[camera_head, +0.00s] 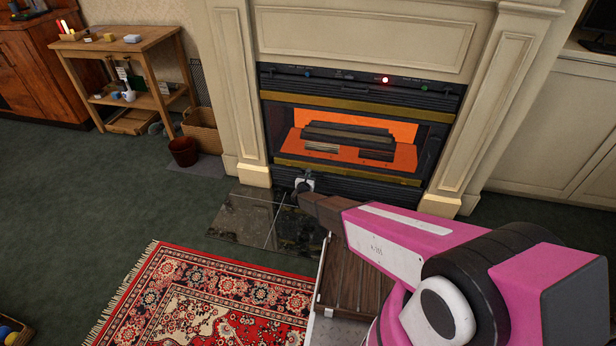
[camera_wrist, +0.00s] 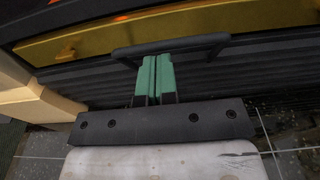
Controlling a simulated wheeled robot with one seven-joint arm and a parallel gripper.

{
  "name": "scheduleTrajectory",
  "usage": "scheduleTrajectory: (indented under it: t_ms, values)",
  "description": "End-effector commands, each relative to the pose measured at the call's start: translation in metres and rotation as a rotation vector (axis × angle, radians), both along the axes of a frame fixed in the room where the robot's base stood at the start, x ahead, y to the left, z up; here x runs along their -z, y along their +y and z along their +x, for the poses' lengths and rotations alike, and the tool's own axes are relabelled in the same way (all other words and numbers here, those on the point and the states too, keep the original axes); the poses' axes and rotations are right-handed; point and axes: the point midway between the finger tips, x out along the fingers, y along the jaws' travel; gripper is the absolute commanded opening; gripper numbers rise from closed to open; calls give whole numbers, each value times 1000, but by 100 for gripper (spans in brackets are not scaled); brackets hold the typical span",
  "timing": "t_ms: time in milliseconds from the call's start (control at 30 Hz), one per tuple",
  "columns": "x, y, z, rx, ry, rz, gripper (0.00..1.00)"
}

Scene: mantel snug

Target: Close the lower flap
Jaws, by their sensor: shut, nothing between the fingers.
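The lower flap (camera_head: 345,184) is a black slatted panel under the lower brass strip of the fireplace. In the wrist view the lower flap (camera_wrist: 85,82) runs across behind my gripper, with a dark bar handle (camera_wrist: 205,43) in front of it. My gripper (camera_wrist: 157,59) has green fingers pressed together with nothing between them. Their tips are at the middle of the bar handle; I cannot tell whether they touch it. In the head view my gripper (camera_head: 304,177) is low at the flap's left part and hides some of it. I cannot tell whether the flap is fully shut.
The lower brass strip (camera_head: 345,172) lies above the flap, and the cream surround (camera_head: 240,130) stands beside it. A dark tiled hearth (camera_head: 250,222) and a red patterned rug (camera_head: 210,290) lie in front. A basket (camera_head: 201,130) and a brown pot (camera_head: 184,151) stand left.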

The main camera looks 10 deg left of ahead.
Motion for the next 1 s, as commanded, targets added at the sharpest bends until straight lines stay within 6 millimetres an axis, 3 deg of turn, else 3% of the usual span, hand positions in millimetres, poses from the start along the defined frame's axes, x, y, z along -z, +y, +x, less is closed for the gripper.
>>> scheduleTrajectory:
  t_ms: [367, 633, 1000]
  values:
    - [-2, 0, -1, 0, 3, 0, 0]
    - [-10, -1, 16, 2, 108, 5, 0]
    - [-11, -1, 19, 1, 122, 3, 0]
